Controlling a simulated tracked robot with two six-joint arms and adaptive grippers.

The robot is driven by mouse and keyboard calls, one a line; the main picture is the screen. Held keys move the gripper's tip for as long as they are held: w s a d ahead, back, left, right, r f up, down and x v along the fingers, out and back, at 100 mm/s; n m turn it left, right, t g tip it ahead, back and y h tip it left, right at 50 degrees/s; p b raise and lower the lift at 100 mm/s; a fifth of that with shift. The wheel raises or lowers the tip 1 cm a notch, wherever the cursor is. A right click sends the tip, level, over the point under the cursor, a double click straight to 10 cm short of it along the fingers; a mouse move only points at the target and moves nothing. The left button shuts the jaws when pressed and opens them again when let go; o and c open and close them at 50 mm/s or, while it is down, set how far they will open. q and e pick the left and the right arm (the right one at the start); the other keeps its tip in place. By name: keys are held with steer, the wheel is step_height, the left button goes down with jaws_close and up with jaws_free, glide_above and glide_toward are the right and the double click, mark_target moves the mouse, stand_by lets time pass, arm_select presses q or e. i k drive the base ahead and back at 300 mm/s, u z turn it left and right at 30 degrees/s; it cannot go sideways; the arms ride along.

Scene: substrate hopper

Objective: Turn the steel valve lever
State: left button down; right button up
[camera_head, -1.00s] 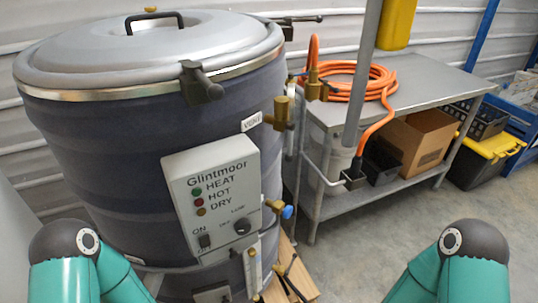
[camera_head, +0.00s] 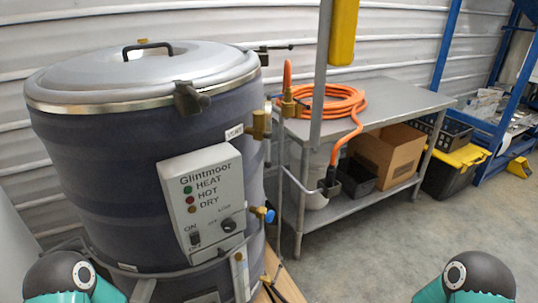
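I cannot make out a steel valve lever for certain. A large dark steam vessel (camera_head: 110,170) with a steel lid (camera_head: 140,75) stands at the left. It has a brass valve (camera_head: 259,124) high on its right side and a small blue-handled valve (camera_head: 265,213) lower down. Another brass fitting (camera_head: 290,106) stands beside the orange hose (camera_head: 335,103) on the bench. Only the upper parts of my two arms show at the bottom left and bottom right. Both grippers are out of the picture.
A steel bench (camera_head: 400,108) stands behind, with a cardboard box (camera_head: 390,155) on its lower shelf. A grey post carries a yellow part (camera_head: 343,32). A black and yellow tote (camera_head: 455,172) and blue racking (camera_head: 447,50) are at the right. The concrete floor (camera_head: 390,235) in front is clear.

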mark_target(268, 164)
steer(key=z, duration=0.05)
steer(key=i, duration=0.55)
steer(key=u, duration=0.15)
steer(key=k, duration=0.45)
steer(key=z, duration=4.5)
steer(key=k, duration=0.1)
steer(key=u, duration=2.6)
steer(key=i, duration=0.6)
steer(key=u, duration=2.25)
